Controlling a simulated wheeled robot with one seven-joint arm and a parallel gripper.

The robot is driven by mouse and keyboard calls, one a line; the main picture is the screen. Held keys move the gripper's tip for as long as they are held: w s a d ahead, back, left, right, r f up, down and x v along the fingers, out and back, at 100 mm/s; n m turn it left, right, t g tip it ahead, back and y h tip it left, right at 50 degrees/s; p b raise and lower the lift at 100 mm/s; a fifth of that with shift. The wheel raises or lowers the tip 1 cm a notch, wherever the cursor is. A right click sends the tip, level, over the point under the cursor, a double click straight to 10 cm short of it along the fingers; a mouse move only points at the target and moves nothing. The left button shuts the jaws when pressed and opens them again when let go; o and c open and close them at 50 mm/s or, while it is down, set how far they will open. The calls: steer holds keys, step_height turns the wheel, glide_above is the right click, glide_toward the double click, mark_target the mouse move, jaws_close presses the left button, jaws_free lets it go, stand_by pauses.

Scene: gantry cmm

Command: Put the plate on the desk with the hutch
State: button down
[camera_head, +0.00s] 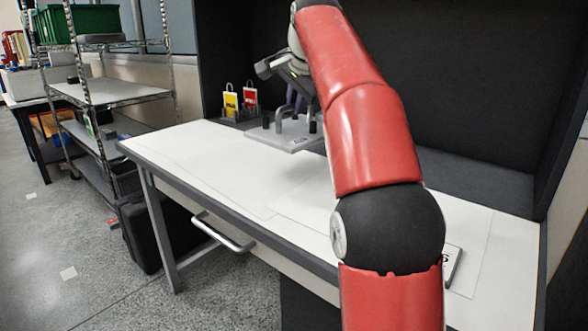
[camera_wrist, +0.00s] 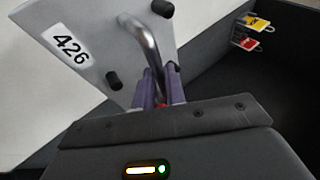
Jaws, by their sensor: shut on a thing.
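The plate (camera_head: 272,138) is light grey with black pegs and a bent metal handle. It is over the back of the white desk (camera_head: 215,160) with the dark hutch (camera_head: 460,80). In the wrist view the plate (camera_wrist: 105,45) shows a "426" label. My gripper (camera_head: 291,98) has purple fingers, which also show in the wrist view (camera_wrist: 158,88), shut on the metal handle. I cannot tell whether the plate's underside touches the desktop. My red arm hides part of the plate's right side.
Yellow and red tags (camera_head: 239,101) stand in a grey holder at the desk's back left. A wire shelf rack (camera_head: 110,90) stands left. The desk's front left is clear.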

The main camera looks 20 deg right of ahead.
mark_target(302, 137)
step_height(302, 137, down, 12)
steer(key=b, duration=0.5)
steer(key=shift+f, duration=0.1)
steer(key=c, duration=1.5)
jaws_free()
steer(key=shift+f, duration=0.15)
steer(key=shift+o, duration=0.2)
steer(key=shift+s, duration=0.1)
steer(key=p+v, duration=0.2)
steer(key=v, duration=1)
